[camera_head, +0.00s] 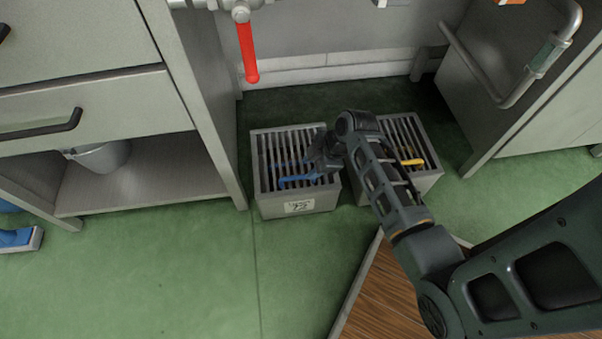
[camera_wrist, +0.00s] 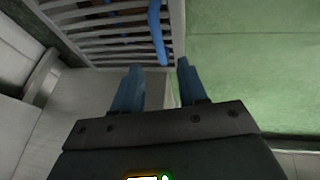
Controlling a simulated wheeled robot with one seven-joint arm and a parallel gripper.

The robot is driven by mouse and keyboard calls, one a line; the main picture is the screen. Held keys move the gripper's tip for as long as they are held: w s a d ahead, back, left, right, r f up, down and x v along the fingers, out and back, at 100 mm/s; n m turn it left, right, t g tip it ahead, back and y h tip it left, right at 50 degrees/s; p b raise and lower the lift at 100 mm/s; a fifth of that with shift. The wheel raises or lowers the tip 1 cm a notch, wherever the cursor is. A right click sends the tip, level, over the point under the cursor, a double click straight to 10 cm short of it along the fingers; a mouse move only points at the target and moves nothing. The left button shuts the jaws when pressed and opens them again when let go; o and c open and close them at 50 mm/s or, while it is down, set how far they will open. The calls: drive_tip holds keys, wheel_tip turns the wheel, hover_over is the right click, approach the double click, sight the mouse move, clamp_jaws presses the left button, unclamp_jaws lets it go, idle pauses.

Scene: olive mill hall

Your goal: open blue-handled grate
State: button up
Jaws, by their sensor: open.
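The blue-handled grate (camera_head: 270,150) is a slatted lid lying flat and closed on a low grey box on the green floor. Its blue handle (camera_head: 296,180) is a bar near the front edge. In the wrist view the handle (camera_wrist: 157,35) runs down the grate (camera_wrist: 100,35) just beyond my fingertips. My gripper (camera_head: 318,165) is over the right side of this grate. Its two blue fingers (camera_wrist: 158,68) are apart with nothing between them, and the handle's end appears close to the gap. The arm hides part of the grate's right edge.
A second box with a yellow-handled grate (camera_head: 405,140) stands just to the right, partly behind my arm. A cabinet with drawers (camera_head: 100,110) is at left. A red lever (camera_head: 248,52) hangs above.

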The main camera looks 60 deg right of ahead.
sight(298, 176)
drive_tip(key=b+x, duration=0.3)
drive_tip(key=x, duration=0.4)
drive_tip(key=shift+w+f+b, duration=0.2)
drive_tip(key=shift+f+b, duration=0.05)
drive_tip(key=shift+b, duration=0.05)
clamp_jaws()
idle(0.4)
